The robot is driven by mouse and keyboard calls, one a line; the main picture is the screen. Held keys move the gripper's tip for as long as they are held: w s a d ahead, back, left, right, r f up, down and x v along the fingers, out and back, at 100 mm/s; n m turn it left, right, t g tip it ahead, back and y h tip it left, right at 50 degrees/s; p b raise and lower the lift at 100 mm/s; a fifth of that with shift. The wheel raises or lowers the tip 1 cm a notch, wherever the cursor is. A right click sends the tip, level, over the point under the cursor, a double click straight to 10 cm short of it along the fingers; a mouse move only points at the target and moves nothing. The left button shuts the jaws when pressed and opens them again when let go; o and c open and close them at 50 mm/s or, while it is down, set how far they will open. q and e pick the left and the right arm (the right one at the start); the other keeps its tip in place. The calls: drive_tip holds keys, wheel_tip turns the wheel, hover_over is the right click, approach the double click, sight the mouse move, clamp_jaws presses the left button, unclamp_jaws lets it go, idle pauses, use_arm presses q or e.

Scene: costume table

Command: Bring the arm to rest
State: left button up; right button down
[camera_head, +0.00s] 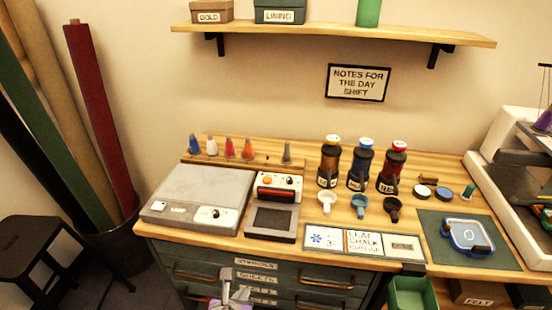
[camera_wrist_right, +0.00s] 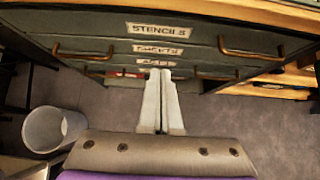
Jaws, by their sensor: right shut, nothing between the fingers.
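My right gripper (camera_head: 230,285) shows at the bottom of the head view, in front of the drawer cabinet (camera_head: 200,258) and below the tabletop. Its two pale fingers (camera_wrist_right: 159,75) are shut together with nothing between them in the wrist view. They point toward the cabinet's labelled drawers (camera_wrist_right: 160,48); whether they touch a drawer front cannot be told. My left gripper is not in view.
The tabletop holds a grey flat press (camera_head: 190,195), bottles (camera_head: 362,165), cups (camera_head: 327,203) and a green mat (camera_head: 435,225). Drawer handles (camera_wrist_right: 250,50) stick out. A grey bin (camera_wrist_right: 55,130) stands on the floor at left. A black stool (camera_head: 40,240) stands left of the cabinet.

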drive_tip(key=s+d+f+m+g, duration=0.2)
drive_tip(key=s+d+m+g, duration=0.1)
drive_tip(key=d+m, duration=1.25)
drive_tip(key=s+d+f+m+g, duration=0.1)
drive_tip(key=s+d+m, duration=0.45)
drive_tip(key=m, duration=0.35)
drive_tip(key=s+d+f+m, duration=0.2)
drive_tip(key=s+d+m, duration=0.2)
drive_tip(key=d+m, duration=0.4)
use_arm(q)
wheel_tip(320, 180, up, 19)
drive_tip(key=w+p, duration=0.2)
drive_tip(key=p, duration=1.4)
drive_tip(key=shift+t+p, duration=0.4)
use_arm(e)
wheel_tip(320, 180, up, 19)
drive_tip(key=w+m, duration=0.1)
drive_tip(key=m, duration=0.1)
drive_tip(key=shift+w+a+y, duration=0.4)
drive_tip(key=shift+r+m, duration=0.1)
drive_tip(key=shift+m, duration=0.15)
